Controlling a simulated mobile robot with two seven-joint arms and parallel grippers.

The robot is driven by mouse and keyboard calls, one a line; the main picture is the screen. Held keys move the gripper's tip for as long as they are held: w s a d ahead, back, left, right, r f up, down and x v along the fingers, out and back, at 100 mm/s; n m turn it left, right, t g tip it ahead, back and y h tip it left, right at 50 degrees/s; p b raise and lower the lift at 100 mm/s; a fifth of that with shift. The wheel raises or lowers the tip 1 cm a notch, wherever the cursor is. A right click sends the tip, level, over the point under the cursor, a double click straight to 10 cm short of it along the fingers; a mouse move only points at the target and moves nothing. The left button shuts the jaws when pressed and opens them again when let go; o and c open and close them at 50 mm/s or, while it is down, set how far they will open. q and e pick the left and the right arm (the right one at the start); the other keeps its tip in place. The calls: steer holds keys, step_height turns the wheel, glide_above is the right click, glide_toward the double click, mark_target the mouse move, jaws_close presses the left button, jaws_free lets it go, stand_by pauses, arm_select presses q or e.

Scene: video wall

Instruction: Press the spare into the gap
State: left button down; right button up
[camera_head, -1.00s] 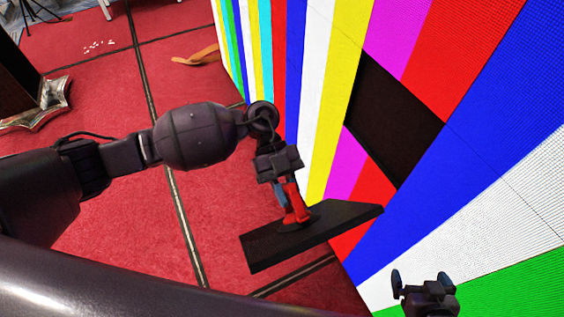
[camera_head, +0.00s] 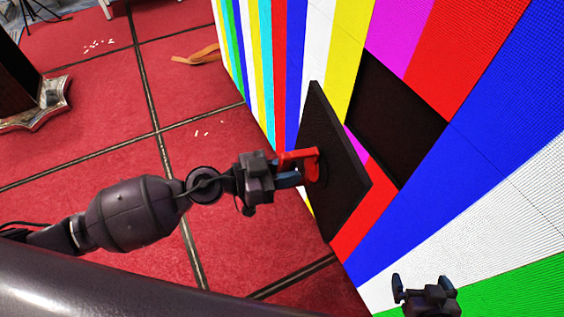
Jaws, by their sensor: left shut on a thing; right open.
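The spare is a flat black panel (camera_head: 335,185) with a red handle (camera_head: 300,161) on its back. My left gripper (camera_head: 300,170) is shut on the red handle and holds the panel upright, roughly facing the wall, just left of the gap. The gap (camera_head: 397,118) is a dark, empty diamond-shaped opening in the colour-striped video wall (camera_head: 470,160). The panel covers part of the stripes beside the gap's lower left; I cannot tell how far it is from the wall. My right gripper (camera_head: 398,290) is open and empty at the bottom right, in front of the wall's white stripe.
Red carpet tiles (camera_head: 90,160) with dark seams cover the floor at left. A dark post with a silvery base (camera_head: 45,105) stands at the left edge. An orange strip (camera_head: 197,55) and white scraps (camera_head: 98,46) lie on the floor farther back.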

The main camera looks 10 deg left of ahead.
arm_select(q)
steer(key=n+t, duration=0.1)
steer(key=w+a+n+t, duration=0.1)
steer(key=t, duration=0.1)
steer(key=shift+w+a+r, duration=0.1)
steer(key=shift+r, duration=0.05)
steer(key=shift+w+a+t+y, duration=0.1)
steer(key=shift+w+t+y, duration=0.05)
steer(key=shift+t+y, duration=0.15)
steer(key=shift+w, duration=0.1)
steer(key=shift+p+x, duration=0.4)
steer(key=shift+x, duration=3.45)
